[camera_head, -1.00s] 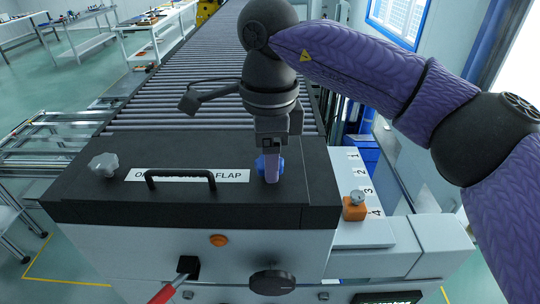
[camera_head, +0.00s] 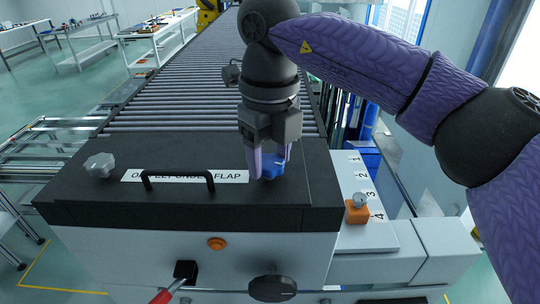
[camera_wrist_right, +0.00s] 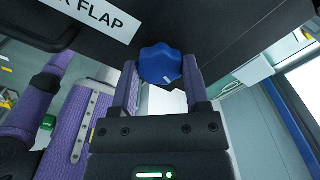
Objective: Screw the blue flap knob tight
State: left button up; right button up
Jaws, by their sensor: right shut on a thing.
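The blue flap knob (camera_head: 272,168) sits on the right part of the black flap panel (camera_head: 110,208). My right gripper (camera_head: 270,170) comes down over it from above, with one finger on each side. In the right wrist view the blue knob (camera_wrist_right: 160,64) is between the two purple fingers (camera_wrist_right: 160,80), which are shut on it. The knob's underside is hidden. My left gripper is not in view.
A grey knob (camera_head: 100,164) sits at the flap's left, and a black handle (camera_head: 178,178) stands in front of the label. An orange block with a small grey knob (camera_head: 357,209) rests on the numbered strip at right. A roller conveyor (camera_head: 190,85) runs behind.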

aim_at(270, 160)
jog(key=m+b, duration=0.1)
jog(key=m, duration=0.5)
jog(key=m+b, duration=0.1)
jog(key=m, duration=0.5)
jog(key=shift+r+m+b, duration=0.1)
jog(key=shift+m+b, duration=0.25)
jog(key=shift+m, duration=0.05)
dwell(0.4)
jog(key=o, duration=1.3)
notch_tip(270, 160, up, 10)
jog(key=p, duration=0.2)
jog(key=shift+p, duration=0.3)
